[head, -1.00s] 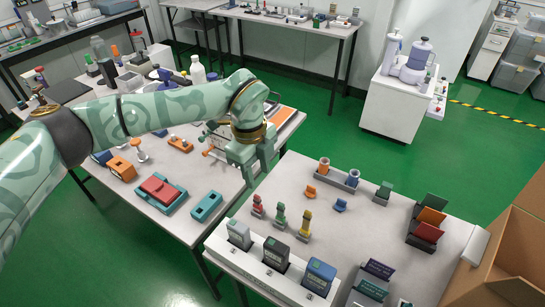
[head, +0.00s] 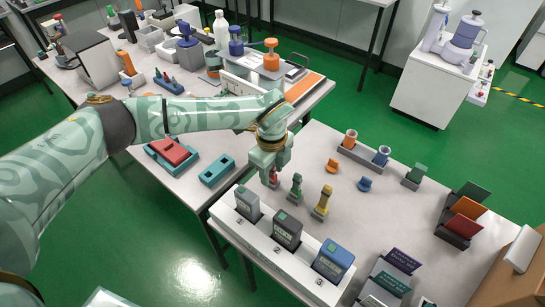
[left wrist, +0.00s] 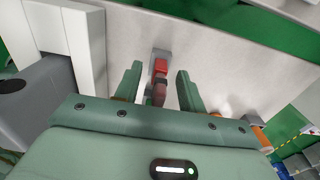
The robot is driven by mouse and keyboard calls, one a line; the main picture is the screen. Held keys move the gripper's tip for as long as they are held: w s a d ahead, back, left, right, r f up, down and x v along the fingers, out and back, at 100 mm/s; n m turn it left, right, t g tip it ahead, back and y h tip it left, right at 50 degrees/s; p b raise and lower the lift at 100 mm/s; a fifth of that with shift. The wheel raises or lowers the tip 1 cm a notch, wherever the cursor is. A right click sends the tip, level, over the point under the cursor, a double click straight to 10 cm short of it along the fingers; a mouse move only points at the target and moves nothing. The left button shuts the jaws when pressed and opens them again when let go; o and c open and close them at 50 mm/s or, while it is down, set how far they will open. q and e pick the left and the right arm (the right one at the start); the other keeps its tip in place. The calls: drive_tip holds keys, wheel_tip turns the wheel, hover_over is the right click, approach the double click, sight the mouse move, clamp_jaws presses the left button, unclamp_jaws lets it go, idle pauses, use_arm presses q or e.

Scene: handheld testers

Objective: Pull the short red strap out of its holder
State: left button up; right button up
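The short red strap (head: 274,181) stands in a small grey holder at the left end of the row of coloured straps, mostly hidden by my left gripper. In the left wrist view the red strap (left wrist: 160,68) shows between the two fingers, with its grey holder (left wrist: 161,53) at its far end. My left gripper (head: 268,172) is just over the strap. Its fingers (left wrist: 158,84) are open, one on each side of the strap, with gaps showing. My right gripper is in neither view.
A green strap (head: 296,186) and a yellow strap (head: 323,200) stand close to the right. Several handheld testers, such as the grey one (head: 287,231), stand in a white rack in front. Orange (head: 332,166) and blue (head: 364,184) pieces lie behind. An open carton (head: 510,275) is at the right.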

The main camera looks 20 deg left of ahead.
use_arm(q)
drive_tip(key=shift+d+f, duration=0.1)
drive_tip(key=shift+f, duration=0.6)
clamp_jaws()
drive_tip(key=shift+r, duration=0.15)
drive_tip(key=shift+r+p, duration=2)
drive_tip(key=shift+r, duration=0.5)
